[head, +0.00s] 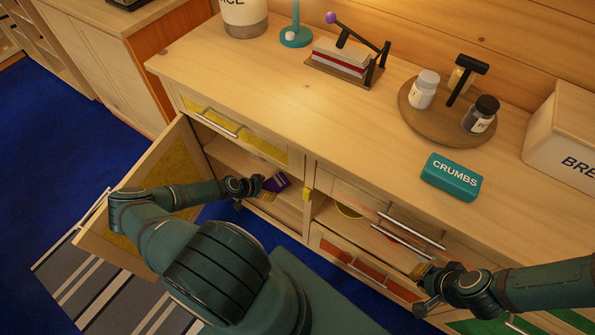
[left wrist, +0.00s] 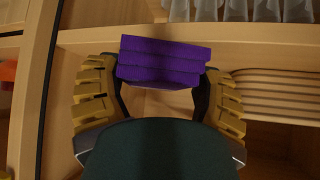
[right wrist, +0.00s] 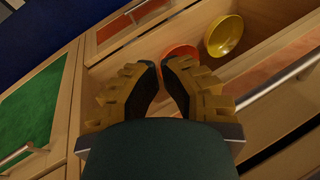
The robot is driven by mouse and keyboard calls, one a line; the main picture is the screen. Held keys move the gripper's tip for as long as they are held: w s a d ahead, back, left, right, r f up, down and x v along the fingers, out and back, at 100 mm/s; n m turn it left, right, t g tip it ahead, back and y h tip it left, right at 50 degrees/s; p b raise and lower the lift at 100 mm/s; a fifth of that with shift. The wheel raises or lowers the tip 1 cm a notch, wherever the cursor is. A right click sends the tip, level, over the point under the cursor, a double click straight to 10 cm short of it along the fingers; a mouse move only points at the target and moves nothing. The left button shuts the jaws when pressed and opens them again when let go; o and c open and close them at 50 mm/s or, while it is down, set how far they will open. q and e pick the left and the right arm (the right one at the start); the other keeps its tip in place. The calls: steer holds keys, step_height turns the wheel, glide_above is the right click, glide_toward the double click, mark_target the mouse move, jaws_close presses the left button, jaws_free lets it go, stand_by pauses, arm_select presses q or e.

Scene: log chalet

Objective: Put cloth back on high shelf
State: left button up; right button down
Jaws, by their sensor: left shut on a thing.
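The cloth (head: 280,182) is a purple folded stack at the open cabinet on the left. My left gripper (head: 266,187) is shut on it. In the left wrist view the cloth (left wrist: 163,62) sits between the two yellow-padded fingers, in front of a pale shelf board (left wrist: 270,52). I cannot tell whether it touches the board. My right gripper (head: 424,272) is near the drawers on the right. In the right wrist view its fingertips (right wrist: 161,66) come together with nothing seen between them.
The cabinet door (head: 150,210) stands open left of my left arm. Pale, glass-like items (left wrist: 238,8) stand above the board. An open drawer by my right gripper holds a yellow bowl (right wrist: 223,36) and an orange bowl (right wrist: 180,52). A crumbs box (head: 452,177) lies on the counter (head: 300,105).

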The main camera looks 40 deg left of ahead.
arm_select(q)
steer(key=w+d, duration=0.1)
steer(key=w, duration=0.5)
steer(key=w+d, duration=0.1)
steer(key=w, duration=0.2)
steer(key=shift+w+d, duration=0.3)
steer(key=shift+w, duration=0.1)
steer(key=w, duration=0.2)
steer(key=w+f, duration=0.1)
steer(key=shift+d, duration=0.4)
steer(key=shift+s+f, duration=0.1)
steer(key=shift+f, duration=0.25)
steer(key=o, duration=1)
